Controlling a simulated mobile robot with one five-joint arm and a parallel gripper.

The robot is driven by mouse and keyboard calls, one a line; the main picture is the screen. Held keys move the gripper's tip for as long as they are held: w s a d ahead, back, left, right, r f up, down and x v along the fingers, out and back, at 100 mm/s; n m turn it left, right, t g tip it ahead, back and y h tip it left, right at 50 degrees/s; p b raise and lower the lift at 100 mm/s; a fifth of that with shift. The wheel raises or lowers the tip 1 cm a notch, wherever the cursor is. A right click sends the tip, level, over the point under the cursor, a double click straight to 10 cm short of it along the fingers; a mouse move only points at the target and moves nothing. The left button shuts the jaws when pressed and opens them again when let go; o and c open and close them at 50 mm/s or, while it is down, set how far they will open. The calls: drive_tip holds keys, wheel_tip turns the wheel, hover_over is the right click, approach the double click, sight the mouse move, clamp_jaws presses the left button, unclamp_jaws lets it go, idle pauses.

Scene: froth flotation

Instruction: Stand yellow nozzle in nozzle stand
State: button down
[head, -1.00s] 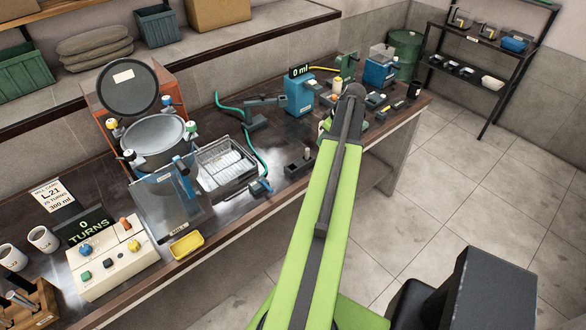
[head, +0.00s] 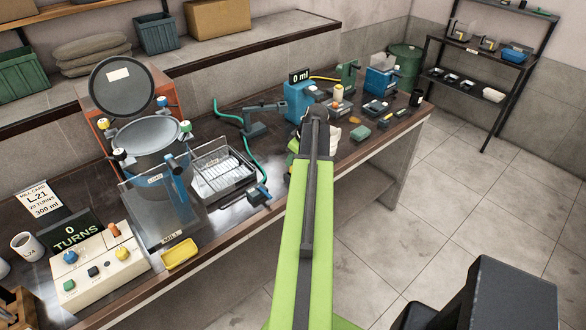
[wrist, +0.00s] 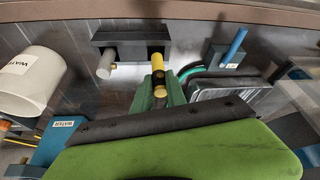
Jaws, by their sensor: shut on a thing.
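In the wrist view, the yellow nozzle (wrist: 158,73) is between the green fingers of my gripper (wrist: 159,92), which is shut on it. The dark nozzle stand (wrist: 130,35) lies just beyond the nozzle. A grey nozzle (wrist: 105,66) is at the stand's left part. The yellow nozzle's far end overlaps the stand's right part; I cannot tell whether it is seated in it or only above it.
A white WATER container (wrist: 30,80) is left of the stand in the wrist view. A wire rack (wrist: 232,100) and a blue-handled tool (wrist: 234,45) are to the right. In the head view, the mill (head: 150,150) and yellow tray (head: 181,253) stand left of my arm.

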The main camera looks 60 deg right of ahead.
wheel_tip(320, 180, down, 4)
drive_tip(key=b, duration=0.3)
drive_tip(key=shift+r, duration=0.3)
drive_tip(key=shift+f, duration=0.15)
drive_tip(key=c, duration=1.3)
unclamp_jaws()
drive_tip(key=shift+c, duration=0.2)
drive_tip(key=shift+s+r+p, duration=0.1)
drive_tip(key=shift+r+p, duration=0.3)
drive_tip(key=shift+p, duration=0.1)
drive_tip(key=p+v, duration=1)
drive_tip(key=v, duration=0.1)
drive_tip(key=shift+r, duration=0.2)
